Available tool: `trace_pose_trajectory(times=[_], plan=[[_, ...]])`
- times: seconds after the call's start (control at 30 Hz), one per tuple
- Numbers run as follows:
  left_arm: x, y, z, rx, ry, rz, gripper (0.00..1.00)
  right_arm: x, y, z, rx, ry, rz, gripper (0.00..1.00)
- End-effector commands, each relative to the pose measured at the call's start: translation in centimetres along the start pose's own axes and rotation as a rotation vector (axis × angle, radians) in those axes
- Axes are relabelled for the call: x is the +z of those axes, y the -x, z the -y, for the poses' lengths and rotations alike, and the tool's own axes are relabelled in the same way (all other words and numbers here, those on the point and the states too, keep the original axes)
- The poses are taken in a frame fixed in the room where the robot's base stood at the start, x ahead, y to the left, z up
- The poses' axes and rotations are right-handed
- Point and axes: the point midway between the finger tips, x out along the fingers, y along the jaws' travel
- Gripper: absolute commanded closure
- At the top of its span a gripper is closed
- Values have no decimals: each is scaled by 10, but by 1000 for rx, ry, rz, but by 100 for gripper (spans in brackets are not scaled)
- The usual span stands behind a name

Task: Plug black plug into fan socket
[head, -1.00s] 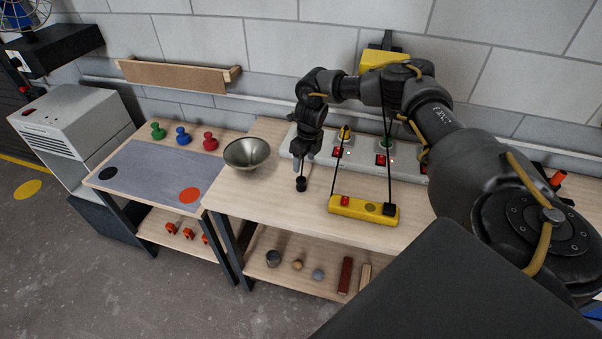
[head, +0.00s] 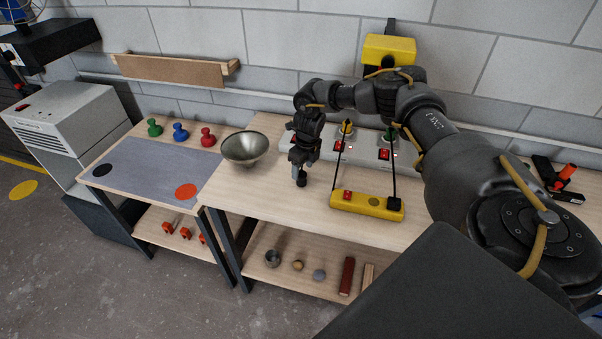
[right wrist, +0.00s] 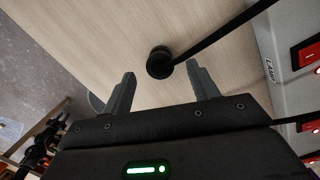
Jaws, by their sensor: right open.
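The black plug (head: 301,182) is on the wooden bench, left of the yellow block. In the right wrist view the plug (right wrist: 159,63) lies just beyond and between the fingertips, with its black cable running to the upper right. My right gripper (head: 299,167) is open, directly over the plug; its two fingers (right wrist: 161,82) have nothing between them. The grey socket strip (head: 369,147) lies along the back of the bench, with red switches and a green plug and a yellow plug. One label reads LAMP; I cannot tell which socket is the fan's. My left gripper is out of view.
A yellow block (head: 366,206) with cables sits on the bench front. A metal bowl (head: 246,148) stands left of my gripper. Green, blue and red pegs stand on the left table. A blue fan (head: 19,14) is at top left. Free wood lies left of the yellow block.

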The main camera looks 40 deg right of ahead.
Motion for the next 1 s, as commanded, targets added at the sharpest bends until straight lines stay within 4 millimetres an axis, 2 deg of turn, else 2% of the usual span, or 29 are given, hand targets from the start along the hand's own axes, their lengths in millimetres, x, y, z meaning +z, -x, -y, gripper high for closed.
trace_pose_trajectory(times=[0.03,0.2,0.57,0.67,0.93,1.0], plan=[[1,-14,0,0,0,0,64,-2,-16,0,0,-1,-2,41],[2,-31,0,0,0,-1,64,-5,-37,1,-1,-4,-1,41],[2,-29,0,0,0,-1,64,-5,-36,1,-1,-4,-1,41],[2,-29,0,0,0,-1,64,-5,-36,1,-1,-4,-1,51],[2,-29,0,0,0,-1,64,-5,-36,1,-1,-4,-1,86],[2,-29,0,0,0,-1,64,-5,-36,1,-1,-4,-1,87]])
